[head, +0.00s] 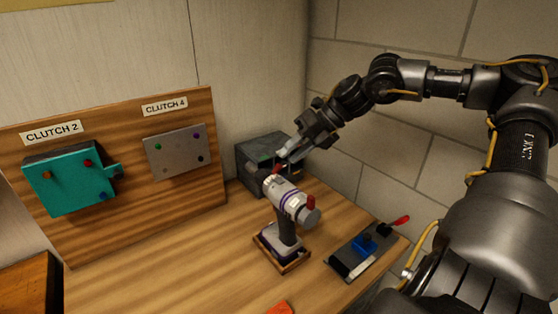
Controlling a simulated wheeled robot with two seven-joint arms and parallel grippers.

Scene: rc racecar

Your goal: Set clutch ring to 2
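A grey-white drill (284,206) with dark purple bands stands upright in a small wooden holder (296,267) on the bench. Red parts show at its upper left end and at its right side near a grey round end. Which band is the clutch ring, and its setting, are too small to tell. My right gripper (284,155) reaches in from the right, with its pale fingertips just above the drill's upper left end. I cannot tell whether they touch it, or whether the fingers are open or shut. My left gripper is not in view.
A wooden board behind holds a teal plate (70,180) under the label CLUTCH 2 (52,132) and a grey plate (176,151) under CLUTCH 4 (165,106). A dark box (255,180) stands behind the drill. A dark clamp-like fixture (362,252) with a red handle lies right.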

